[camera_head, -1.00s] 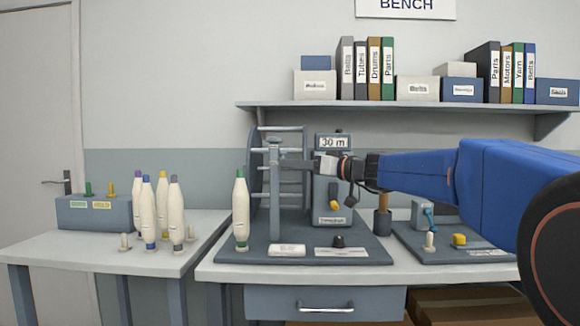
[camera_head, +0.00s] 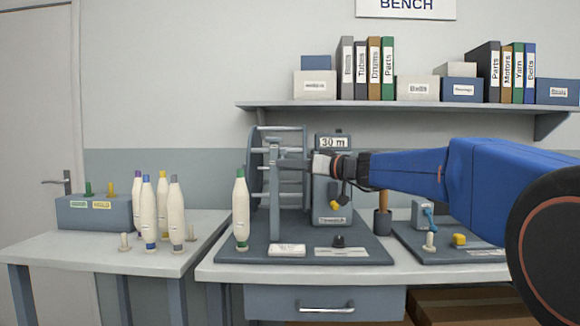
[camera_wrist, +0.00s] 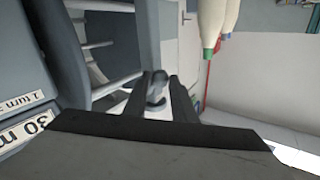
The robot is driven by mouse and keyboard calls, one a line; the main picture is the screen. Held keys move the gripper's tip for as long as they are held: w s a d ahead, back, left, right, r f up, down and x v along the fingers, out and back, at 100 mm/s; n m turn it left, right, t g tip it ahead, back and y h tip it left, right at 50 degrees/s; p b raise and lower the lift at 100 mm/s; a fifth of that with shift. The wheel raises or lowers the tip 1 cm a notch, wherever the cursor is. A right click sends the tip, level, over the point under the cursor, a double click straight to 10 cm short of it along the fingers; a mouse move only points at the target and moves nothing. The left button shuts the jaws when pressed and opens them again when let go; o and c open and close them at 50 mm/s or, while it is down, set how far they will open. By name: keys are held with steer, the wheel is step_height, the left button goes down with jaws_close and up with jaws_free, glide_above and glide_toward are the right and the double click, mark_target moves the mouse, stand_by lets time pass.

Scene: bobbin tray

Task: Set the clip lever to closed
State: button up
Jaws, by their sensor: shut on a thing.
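My gripper (camera_head: 288,164) reaches in from the right to the upper part of a grey upright post (camera_head: 274,205) at the front of the winder. In the wrist view its two dark fingers (camera_wrist: 157,98) are shut around a small grey hooked piece with a round end, which looks like the clip lever (camera_wrist: 158,78). The post stands just beyond it. In the head view the fingers and post top overlap, so I cannot read the lever's setting there.
The winder's reel (camera_head: 262,185) is behind the post, and the counter box (camera_head: 333,143) reads 30 m. A green-tipped bobbin (camera_head: 241,215) stands left of the post. Several bobbins stand on the left table (camera_head: 75,248). A shelf (camera_head: 400,105) runs above.

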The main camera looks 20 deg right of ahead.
steer(key=shift+r, duration=0.1)
step_height(320, 180, up, 8)
steer(key=w+m+g, duration=0.1)
steer(key=m+g, duration=0.8)
steer(key=m, duration=0.1)
steer(key=shift+w+d+f+h, duration=0.2)
steer(key=shift+d+h, duration=0.05)
steer(key=shift+h, duration=0.05)
steer(key=shift+g, duration=0.3)
stand_by(0.4)
steer(key=o, duration=1.1)
steer(key=shift+c, duration=0.2)
steer(key=v, duration=1.7)
